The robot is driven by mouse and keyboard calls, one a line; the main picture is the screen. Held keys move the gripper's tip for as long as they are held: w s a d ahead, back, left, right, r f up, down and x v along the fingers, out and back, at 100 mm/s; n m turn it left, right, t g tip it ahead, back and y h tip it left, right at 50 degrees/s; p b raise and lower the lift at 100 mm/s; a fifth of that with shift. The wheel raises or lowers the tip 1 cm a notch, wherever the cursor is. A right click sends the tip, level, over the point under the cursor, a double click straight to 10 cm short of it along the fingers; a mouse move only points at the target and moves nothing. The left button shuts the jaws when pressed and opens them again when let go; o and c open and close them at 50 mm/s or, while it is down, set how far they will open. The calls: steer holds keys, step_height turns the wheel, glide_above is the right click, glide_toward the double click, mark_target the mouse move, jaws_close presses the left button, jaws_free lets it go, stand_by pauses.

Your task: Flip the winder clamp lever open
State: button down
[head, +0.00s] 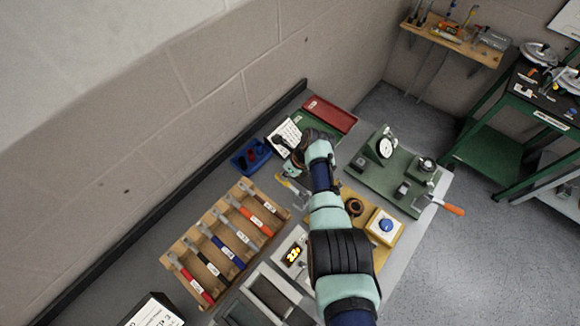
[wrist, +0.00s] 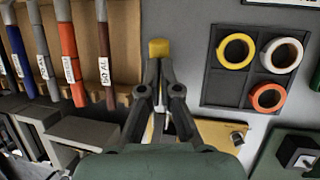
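My gripper (wrist: 160,72) points down over the bench, its two grey fingers close together with a narrow gap. A yellow block-like tip (wrist: 160,48) shows at the fingertips. I cannot tell if it is gripped, or if it is the clamp lever. In the head view a yellow piece (head: 288,180) shows beside the gripper, left of my arm. A green base (head: 365,178) with a round dial (head: 385,148) and an orange-handled crank (head: 447,207) stands right of my arm, apart from the gripper; it looks like the winder. No clamp lever is clearly identifiable.
A wooden rack (head: 215,240) of labelled rods stands left of the gripper. A dark tray (wrist: 218,101) with yellow, white and orange rolls lies at the wrist view's upper right. A yellow board (head: 378,258) with a blue-knobbed box (head: 385,226) is partly behind my arm.

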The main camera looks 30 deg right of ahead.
steer(key=w+p+v, duration=0.1)
steer(key=p+v, duration=0.4)
steer(key=v, duration=0.8)
steer(key=shift+r+p, duration=0.4)
steer(key=shift+r, duration=0.15)
steer(key=shift+a, duration=0.1)
steer(key=a+r+n+t+h+p, duration=0.1)
steer(key=a+r+n+t+h, duration=0.1)
steer(key=a+r+n, duration=0.35)
steer(key=a+r+n+t+h+p, duration=0.1)
steer(key=a+r+n+t, duration=0.15)
steer(key=a+n, duration=0.55)
steer(key=s+a+r+n+t, duration=0.2)
steer(key=s+a+r+n, duration=0.1)
steer(key=s+r+n, duration=0.3)
steer(key=s+a+r+n+t+h, duration=0.1)
steer(key=s+a+r+n+t, duration=0.2)
steer(key=s+r+n, duration=0.4)
step_height(320, 180, up, 3)
steer(key=a+n, duration=0.1)
steer(key=n, duration=0.3)
steer(key=shift+s+t+p, duration=0.3)
steer(key=shift+t+p, duration=0.05)
steer(key=shift+p, duration=0.05)
steer(key=shift+r, duration=0.1)
